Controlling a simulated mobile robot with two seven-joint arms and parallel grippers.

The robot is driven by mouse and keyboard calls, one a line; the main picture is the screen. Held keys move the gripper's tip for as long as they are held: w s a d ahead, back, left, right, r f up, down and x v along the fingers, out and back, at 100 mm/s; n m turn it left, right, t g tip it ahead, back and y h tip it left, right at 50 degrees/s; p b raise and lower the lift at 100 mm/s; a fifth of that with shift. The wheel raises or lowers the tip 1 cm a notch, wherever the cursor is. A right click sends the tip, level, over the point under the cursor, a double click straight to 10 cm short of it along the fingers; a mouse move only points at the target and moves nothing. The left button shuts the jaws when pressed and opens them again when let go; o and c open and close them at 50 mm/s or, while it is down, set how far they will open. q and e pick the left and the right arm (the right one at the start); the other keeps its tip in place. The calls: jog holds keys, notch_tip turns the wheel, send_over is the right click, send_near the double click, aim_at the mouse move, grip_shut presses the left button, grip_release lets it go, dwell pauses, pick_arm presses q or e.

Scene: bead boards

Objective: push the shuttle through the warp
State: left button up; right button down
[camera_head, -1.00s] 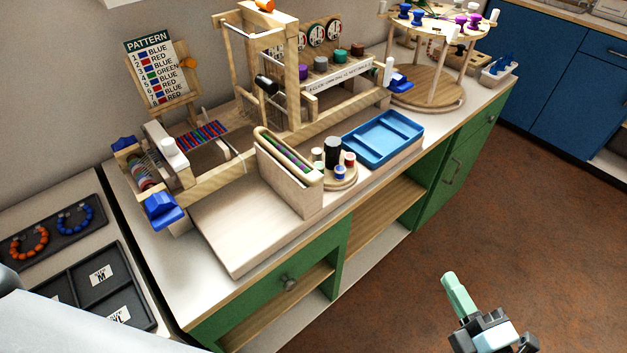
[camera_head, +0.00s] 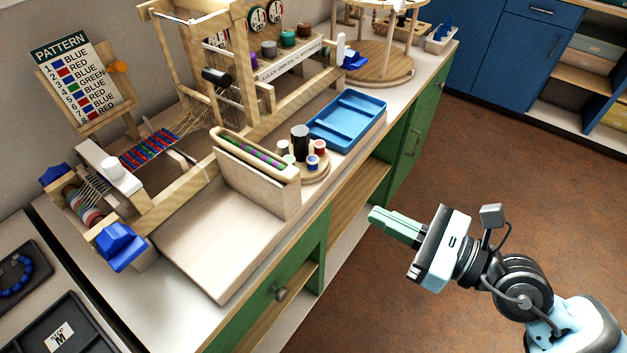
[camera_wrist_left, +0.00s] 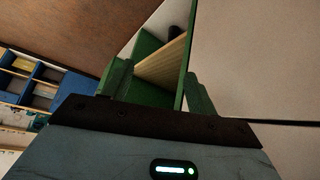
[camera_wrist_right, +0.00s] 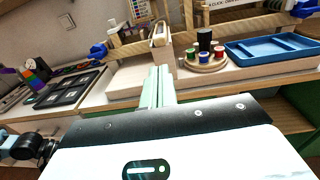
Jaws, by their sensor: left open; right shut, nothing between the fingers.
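The loom (camera_head: 190,180) stands on the green bench, with its warp threads (camera_head: 192,122) running from the upright frame to a strip of red and blue beads (camera_head: 150,148). What looks like the shuttle (camera_head: 252,153), a long wooden piece with green and purple along its top, rests on a pale wooden block in front of the loom. My right gripper (camera_head: 373,216) is shut and empty, in front of the bench and apart from the shuttle; it shows in the right wrist view (camera_wrist_right: 159,72). My left gripper (camera_wrist_left: 160,85) is open and empty in the left wrist view, facing green cabinetry.
A round stand with thread spools (camera_head: 308,170) and a blue tray (camera_head: 347,118) sit right of the shuttle. A pattern card (camera_head: 76,78) leans at the back left. Black trays (camera_head: 60,330) lie at the lower left. The floor (camera_head: 430,165) before the bench is clear.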

aim_at(298, 176)
pick_arm(q)
jog(key=r, duration=0.1)
jog(key=p, duration=0.1)
jog(key=w+r+p, duration=0.1)
jog(key=shift+a+r, duration=0.25)
jog(key=shift+r, duration=0.1)
pick_arm(e)
jog(key=x, duration=1.3)
jog(key=shift+r, duration=0.1)
pick_arm(q)
jog(key=shift+w, duration=0.25)
pick_arm(e)
jog(key=shift+a, duration=0.1)
